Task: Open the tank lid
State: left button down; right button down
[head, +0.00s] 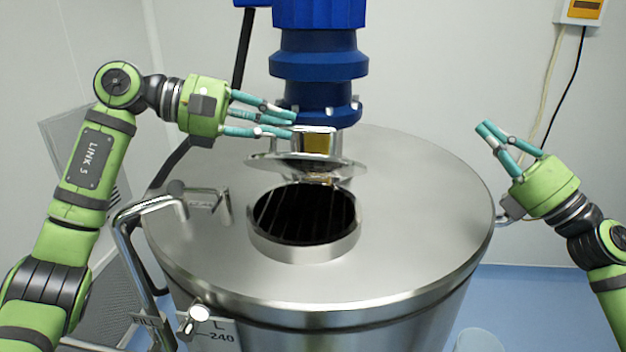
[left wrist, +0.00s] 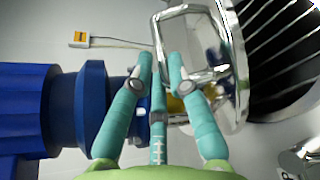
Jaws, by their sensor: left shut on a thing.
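The tank lid (head: 262,161) is a small shiny metal disc, tilted up behind the round port (head: 272,243) of the steel tank (head: 420,215). The port is uncovered, with dark bars across it. The lid's loop handle (head: 314,130) is at its top. My left gripper (head: 291,120) reaches in from the left and is shut on the handle. In the left wrist view the fingers (left wrist: 160,65) are at the handle (left wrist: 158,38), beside the lid (left wrist: 238,75); the exact contact is partly hidden. My right gripper (head: 490,140) is open and empty, right of the tank.
A blue motor column (head: 318,65) stands just behind the lid, close to my left fingers. A bent metal pipe (head: 128,235) rises at the tank's left, and a clamp (head: 195,320) is at its front. The tank top's right side is clear.

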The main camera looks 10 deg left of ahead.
pick_arm(q)
jog(key=shift+w, duration=0.1)
pick_arm(e)
jog(key=s+a+f+n+g+y, duration=0.1)
jog(key=s+a+f+n+g, duration=0.2)
jog(key=s+a+n+g, duration=0.4)
jog(key=s+a+f+n+g+y, duration=0.1)
jog(key=s+a+f+n+g, duration=0.1)
jog(key=s+a+n+g, duration=0.6)
jog(key=w+a+m, duration=0.1)
jog(key=a, duration=0.2)
jog(key=w+a+r+m+t, duration=0.1)
jog(key=a, duration=0.3)
jog(key=w+a+m+t, duration=0.1)
jog(key=a, duration=0.3)
jog(key=shift+w+a+r, duration=0.2)
jog(key=shift+w+r, duration=0.05)
jog(key=shift+r, duration=0.05)
jog(key=shift+w+d+r, duration=0.1)
jog(key=shift+w+r, duration=0.2)
jog(key=shift+r, duration=0.3)
pick_arm(q)
jog(key=c, duration=1.3)
grip_release()
jog(key=shift+f, duration=0.1)
